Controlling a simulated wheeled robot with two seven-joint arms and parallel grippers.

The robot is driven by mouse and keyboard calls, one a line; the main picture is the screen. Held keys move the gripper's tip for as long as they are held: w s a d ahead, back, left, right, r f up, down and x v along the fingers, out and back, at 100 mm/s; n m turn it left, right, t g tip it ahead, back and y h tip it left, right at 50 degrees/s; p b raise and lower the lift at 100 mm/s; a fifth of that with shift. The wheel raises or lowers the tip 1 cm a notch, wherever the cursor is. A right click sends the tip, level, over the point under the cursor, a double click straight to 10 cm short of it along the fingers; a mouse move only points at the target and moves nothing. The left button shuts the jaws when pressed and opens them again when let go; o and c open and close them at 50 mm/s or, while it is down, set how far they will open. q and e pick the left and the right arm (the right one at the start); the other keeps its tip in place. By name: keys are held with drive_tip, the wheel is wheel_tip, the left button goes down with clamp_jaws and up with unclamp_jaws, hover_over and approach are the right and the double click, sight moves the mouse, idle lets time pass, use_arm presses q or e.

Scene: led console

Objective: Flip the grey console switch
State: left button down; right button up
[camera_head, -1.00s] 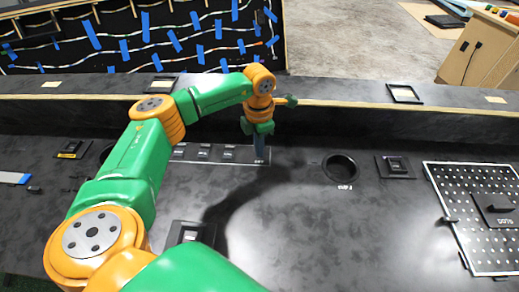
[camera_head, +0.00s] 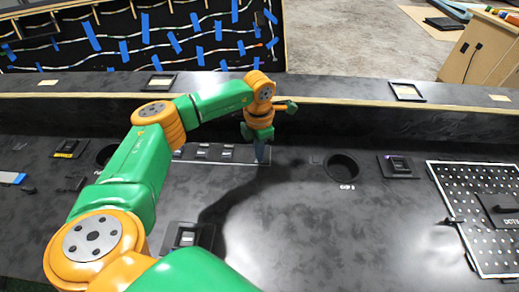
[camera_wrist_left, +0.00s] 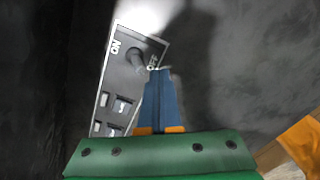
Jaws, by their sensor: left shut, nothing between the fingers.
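The grey switch panel (camera_head: 228,155) lies on the dark console. It also shows in the left wrist view (camera_wrist_left: 121,85). There a toggle lever (camera_wrist_left: 135,58) stands at its far end, with "ON" lettering on one side and partly covered lettering by my fingertips. My left gripper (camera_head: 262,154) points down at the right end of this panel, its blue fingers closed and empty. In the wrist view the fingertips (camera_wrist_left: 160,72) are close beside the lever; I cannot tell whether they touch it. The head view hides the lever behind my gripper. My right gripper is out of view.
A round hole (camera_head: 341,167) and a small black switch plate (camera_head: 398,166) are to the right. A perforated panel (camera_head: 478,215) lies at the far right. A raised ledge (camera_head: 350,120) runs behind the console. The console's middle front is clear.

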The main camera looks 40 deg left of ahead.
use_arm(q)
drive_tip(key=shift+w+a, duration=0.1)
drive_tip(key=shift+w+a+b, duration=0.15)
drive_tip(key=shift+w+b, duration=0.2)
drive_tip(key=shift+b, duration=0.05)
drive_tip(key=shift+w+a, duration=0.15)
drive_tip(key=shift+w+a+b, duration=0.2)
drive_tip(key=shift+w+b, duration=0.15)
drive_tip(key=shift+w, duration=0.05)
wheel_tip(320, 180, up, 7)
drive_tip(key=p, duration=0.7)
drive_tip(key=shift+s+d, duration=0.2)
drive_tip(key=shift+s, duration=0.2)
